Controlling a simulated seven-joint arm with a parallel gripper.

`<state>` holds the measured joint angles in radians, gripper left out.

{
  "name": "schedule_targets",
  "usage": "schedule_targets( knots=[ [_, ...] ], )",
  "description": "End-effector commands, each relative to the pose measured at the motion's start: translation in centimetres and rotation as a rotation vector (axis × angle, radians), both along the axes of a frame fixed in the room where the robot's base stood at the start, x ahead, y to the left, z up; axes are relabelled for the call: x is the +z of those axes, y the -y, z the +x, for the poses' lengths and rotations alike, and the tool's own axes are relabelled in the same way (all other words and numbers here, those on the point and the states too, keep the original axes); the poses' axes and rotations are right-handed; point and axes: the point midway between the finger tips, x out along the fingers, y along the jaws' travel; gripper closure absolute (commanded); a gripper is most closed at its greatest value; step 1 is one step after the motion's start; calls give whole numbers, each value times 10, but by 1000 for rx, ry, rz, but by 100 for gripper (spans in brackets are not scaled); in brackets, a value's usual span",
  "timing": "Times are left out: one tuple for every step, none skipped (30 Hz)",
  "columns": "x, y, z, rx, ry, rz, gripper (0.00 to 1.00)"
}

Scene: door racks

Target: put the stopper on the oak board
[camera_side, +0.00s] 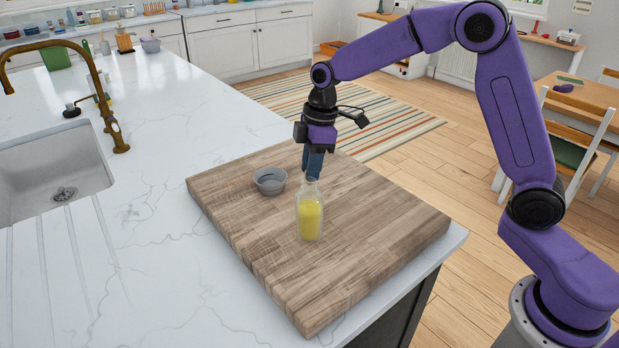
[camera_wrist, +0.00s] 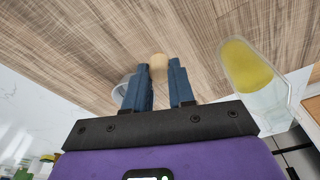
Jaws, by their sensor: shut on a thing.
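My gripper (camera_side: 312,166) points down over the oak board (camera_side: 370,240), just behind the bottle's neck in the side view. In the wrist view its two blue fingers (camera_wrist: 160,72) are shut on a small, round, pale cork-coloured stopper (camera_wrist: 159,61). The stopper is hidden in the side view, so I cannot tell whether it touches the board. A clear glass bottle (camera_side: 309,218) with yellow contents stands upright and open on the board. It also shows in the wrist view (camera_wrist: 252,72), to the right of the fingers and apart from them.
A small grey bowl (camera_side: 270,181) sits on the board left of the bottle; it is partly behind the fingers in the wrist view (camera_wrist: 121,92). The board's right and front parts are clear. A white marble counter (camera_side: 150,250) with a sink (camera_side: 50,172) lies to the left.

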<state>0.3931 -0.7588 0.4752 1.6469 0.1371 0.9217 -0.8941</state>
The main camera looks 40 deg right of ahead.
Motion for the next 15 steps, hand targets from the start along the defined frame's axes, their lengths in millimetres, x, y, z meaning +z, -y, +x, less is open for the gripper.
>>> schedule_targets(
  knots=[
    [-2, 0, 2, -1, 0, 0, 100],
    [-3, 0, 3, -1, 0, 0, 100],
    [-6, -1, 4, -1, 0, 0, 100],
    [-8, -1, 6, -1, 0, 0, 100],
    [-12, -1, 6, -1, -1, 0, 100],
    [-18, -1, 5, -1, -3, -1, 100],
    [-23, 0, 5, -2, -3, -1, 100],
    [-27, 0, 5, -2, -3, -1, 100],
    [-32, -1, 5, -1, -3, -1, 100],
    [-34, -1, 5, -1, -1, 0, 100],
    [-36, -1, 5, -1, -1, 0, 100],
    [-37, -1, 5, -1, -1, -1, 100],
    [-37, -1, 5, -1, 0, 0, 100],
    [-37, -1, 5, -1, 0, 0, 100],
    [-37, -1, 5, -1, 1, 0, 100]
  ],
)
